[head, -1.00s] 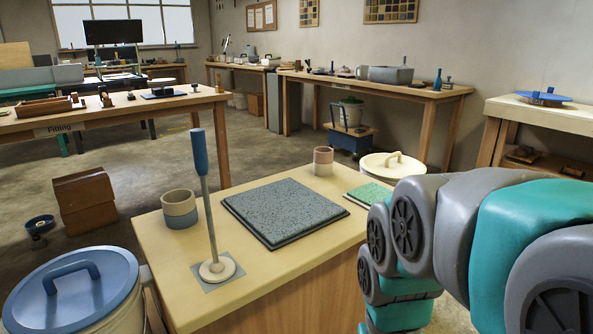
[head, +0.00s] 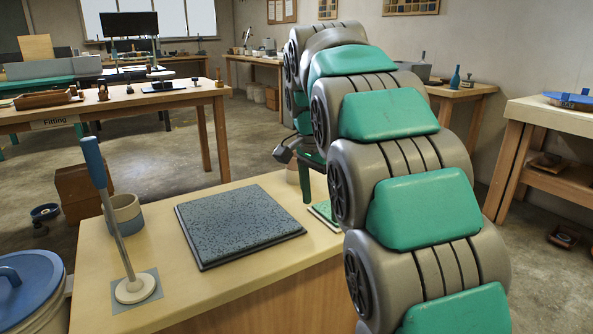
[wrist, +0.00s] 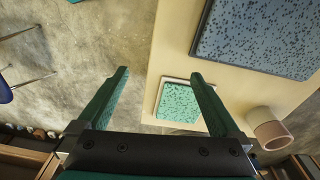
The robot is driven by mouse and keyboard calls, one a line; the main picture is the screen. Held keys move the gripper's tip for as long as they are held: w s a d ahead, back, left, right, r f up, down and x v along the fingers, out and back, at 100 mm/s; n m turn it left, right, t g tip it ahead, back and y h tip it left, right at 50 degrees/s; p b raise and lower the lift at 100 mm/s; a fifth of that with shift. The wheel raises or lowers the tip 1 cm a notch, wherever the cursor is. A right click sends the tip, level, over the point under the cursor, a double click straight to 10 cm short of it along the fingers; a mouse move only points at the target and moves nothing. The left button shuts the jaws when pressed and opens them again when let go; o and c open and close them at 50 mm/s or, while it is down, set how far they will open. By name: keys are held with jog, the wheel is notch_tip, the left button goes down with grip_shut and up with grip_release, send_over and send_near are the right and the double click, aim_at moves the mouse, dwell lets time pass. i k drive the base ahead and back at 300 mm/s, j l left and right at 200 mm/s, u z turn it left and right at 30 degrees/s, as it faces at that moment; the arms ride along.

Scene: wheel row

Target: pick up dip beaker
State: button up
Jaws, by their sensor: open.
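Two cups stand on the pale bench; I cannot tell by name which is the dip beaker. A pinkish cup (head: 292,176) at the bench's far edge is mostly hidden behind my gripper (head: 300,178) in the head view. In the wrist view this cup (wrist: 266,130) is upright, open-topped, to the right of my gripper (wrist: 160,75) and outside its fingers. A blue-grey and cream cup (head: 125,215) stands at the bench's left. My gripper is open and empty, with its fingers above the bench's edge and a green speckled tile (wrist: 178,101).
A dark grey speckled slab (head: 240,222) lies mid-bench. A blue-handled rod on a round foot (head: 135,289) stands leaning at front left. A blue-lidded bin (head: 28,285) is at the lower left. Bare bench top (head: 205,280) shows around the slab.

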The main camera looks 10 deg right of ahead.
aim_at(292, 176)
jog(key=i, duration=1)
